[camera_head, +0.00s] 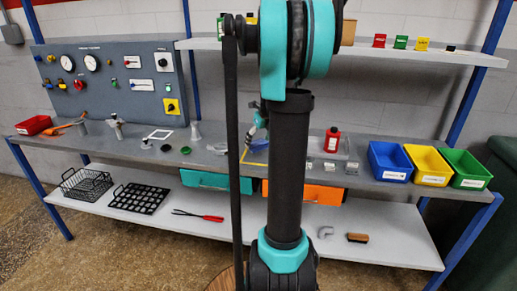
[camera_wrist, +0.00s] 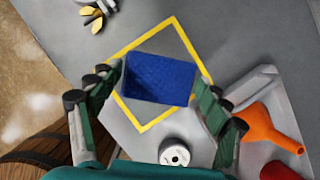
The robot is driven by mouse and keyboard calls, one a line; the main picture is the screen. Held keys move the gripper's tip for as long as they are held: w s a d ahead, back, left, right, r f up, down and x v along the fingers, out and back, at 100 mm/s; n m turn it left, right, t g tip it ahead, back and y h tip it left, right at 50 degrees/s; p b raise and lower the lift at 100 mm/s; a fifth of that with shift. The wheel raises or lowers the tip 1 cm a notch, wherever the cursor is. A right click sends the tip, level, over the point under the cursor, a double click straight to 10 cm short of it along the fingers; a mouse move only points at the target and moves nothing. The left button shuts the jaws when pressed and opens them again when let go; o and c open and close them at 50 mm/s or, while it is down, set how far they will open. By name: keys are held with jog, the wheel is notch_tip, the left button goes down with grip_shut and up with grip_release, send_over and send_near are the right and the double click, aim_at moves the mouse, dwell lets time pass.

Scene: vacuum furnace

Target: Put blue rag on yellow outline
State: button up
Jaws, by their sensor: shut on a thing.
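In the wrist view the blue rag (camera_wrist: 160,80) shows as a flat dark-blue rectangle between the two fingers of my gripper (camera_wrist: 157,92). The gripper is shut on it, one finger at each short end. The yellow outline (camera_wrist: 146,37) is a tilted square on the grey tabletop, behind the rag in the picture. The rag covers much of its middle, and the left and right fingers overlap its corners. I cannot tell how high the rag is above the table. In the head view my arm hides most of the outline, with a yellow strip (camera_head: 256,147) showing beside it.
In the wrist view a white round item (camera_wrist: 174,152), an orange funnel (camera_wrist: 268,128) and a red object (camera_wrist: 280,171) are close below and right of the outline. In the head view blue (camera_head: 389,162), yellow (camera_head: 427,166) and green (camera_head: 466,170) bins stand at the right.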

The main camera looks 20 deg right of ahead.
jog(key=shift+f, duration=1.85)
jog(key=o, duration=1)
jog(key=shift+o, duration=0.2)
